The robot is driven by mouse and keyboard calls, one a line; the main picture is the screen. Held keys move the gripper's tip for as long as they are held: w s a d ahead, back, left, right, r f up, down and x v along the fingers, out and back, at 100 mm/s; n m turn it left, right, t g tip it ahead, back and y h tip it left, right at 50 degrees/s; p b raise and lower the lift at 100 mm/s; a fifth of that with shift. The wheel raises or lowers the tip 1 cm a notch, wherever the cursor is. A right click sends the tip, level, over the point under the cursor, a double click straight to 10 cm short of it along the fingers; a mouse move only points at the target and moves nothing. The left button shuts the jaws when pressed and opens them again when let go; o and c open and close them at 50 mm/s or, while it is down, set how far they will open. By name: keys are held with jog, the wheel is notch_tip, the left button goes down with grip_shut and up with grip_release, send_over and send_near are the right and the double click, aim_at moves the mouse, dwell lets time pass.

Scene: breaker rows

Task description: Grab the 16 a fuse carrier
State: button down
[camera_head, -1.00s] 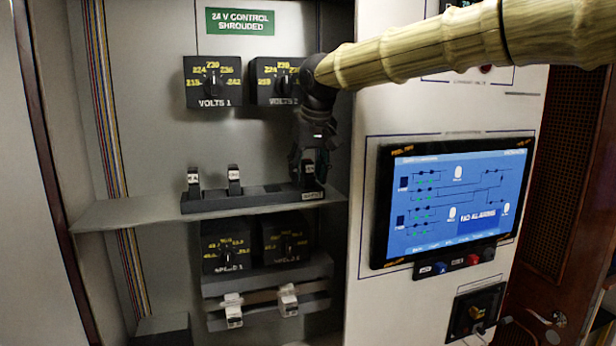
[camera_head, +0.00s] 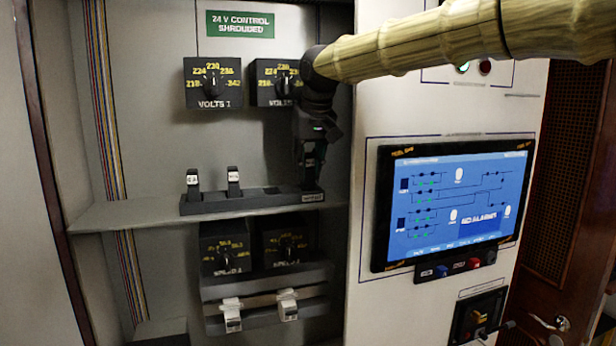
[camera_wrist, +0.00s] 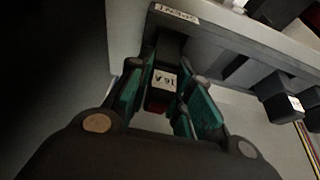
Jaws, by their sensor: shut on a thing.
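The 16 A fuse carrier (camera_wrist: 162,82) is a dark block with a white label, seen between the green finger pads in the wrist view. My gripper (camera_wrist: 160,105) is shut on it, one pad on each side. In the head view my gripper (camera_head: 312,178) is at the right end of the dark fuse rack (camera_head: 255,200) and hides the carrier. The carrier's far end meets or lies very close to the rack in the wrist view; I cannot tell whether it is still seated.
Two other carriers stand in the rack to the left, one at the far left (camera_head: 193,182) and one nearer (camera_head: 233,180). The shelf (camera_head: 130,213) runs beneath. Dials hang above and below, including VOLTS 1 (camera_head: 212,83). A screen panel (camera_head: 455,200) stands to the right.

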jog(key=shift+s+d+f+t+y+b, duration=0.15)
jog(key=shift+s+f+t+y+b, duration=0.4)
jog(key=shift+b, duration=0.7)
jog(key=shift+s+r+t+b, duration=0.2)
jog(key=shift+t+b, duration=0.65)
jog(key=shift+b, duration=0.2)
